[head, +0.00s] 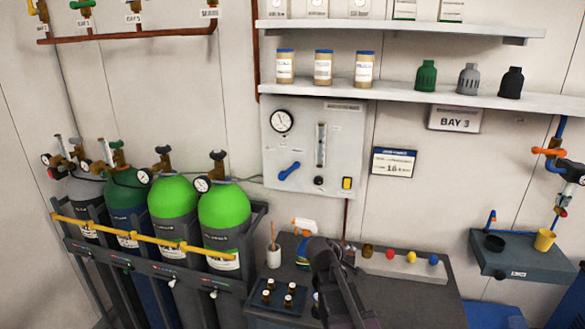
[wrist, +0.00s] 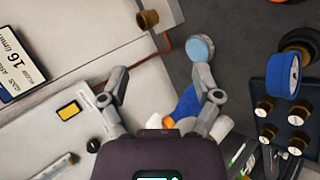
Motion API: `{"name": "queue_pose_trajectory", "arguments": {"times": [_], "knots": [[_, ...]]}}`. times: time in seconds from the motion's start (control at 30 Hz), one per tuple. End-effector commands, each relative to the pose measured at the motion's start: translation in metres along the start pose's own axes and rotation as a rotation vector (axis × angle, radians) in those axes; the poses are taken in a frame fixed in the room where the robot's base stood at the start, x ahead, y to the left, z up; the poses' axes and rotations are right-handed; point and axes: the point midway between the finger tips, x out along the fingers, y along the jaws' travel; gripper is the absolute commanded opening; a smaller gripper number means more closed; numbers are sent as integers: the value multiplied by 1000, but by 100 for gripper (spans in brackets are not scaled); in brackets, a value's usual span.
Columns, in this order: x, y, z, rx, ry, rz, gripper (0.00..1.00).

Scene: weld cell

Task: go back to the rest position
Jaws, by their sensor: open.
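My gripper (wrist: 166,90) is open and empty in the wrist view, its two grey fingers spread apart. In the head view the dark end of my arm (head: 325,262) is above the workbench (head: 400,293), in front of the wall; its fingers are hard to make out there. The wrist view shows a blue, white and orange spray bottle (wrist: 188,103) beyond and between the fingers. It also shows in the head view (head: 302,240), partly hidden by my arm. A round light-blue top (wrist: 200,47) appears close to the right fingertip; I cannot tell whether they touch.
A rail with coloured knobs (head: 385,263) lies behind. Gas cylinders (head: 224,215) stand left. The gas panel (head: 345,165) and shelf (head: 400,93) are on the wall.

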Motion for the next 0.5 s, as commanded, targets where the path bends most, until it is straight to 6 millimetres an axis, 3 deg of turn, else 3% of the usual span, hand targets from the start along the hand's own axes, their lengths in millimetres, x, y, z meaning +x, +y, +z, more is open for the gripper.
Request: {"name": "queue_pose_trajectory", "arguments": {"times": [0.17, 0.5], "knots": [[-3, -22, 23, 112, -36, -115, 82], [-33, -100, 78, 460, -190, -525, 82]]}}
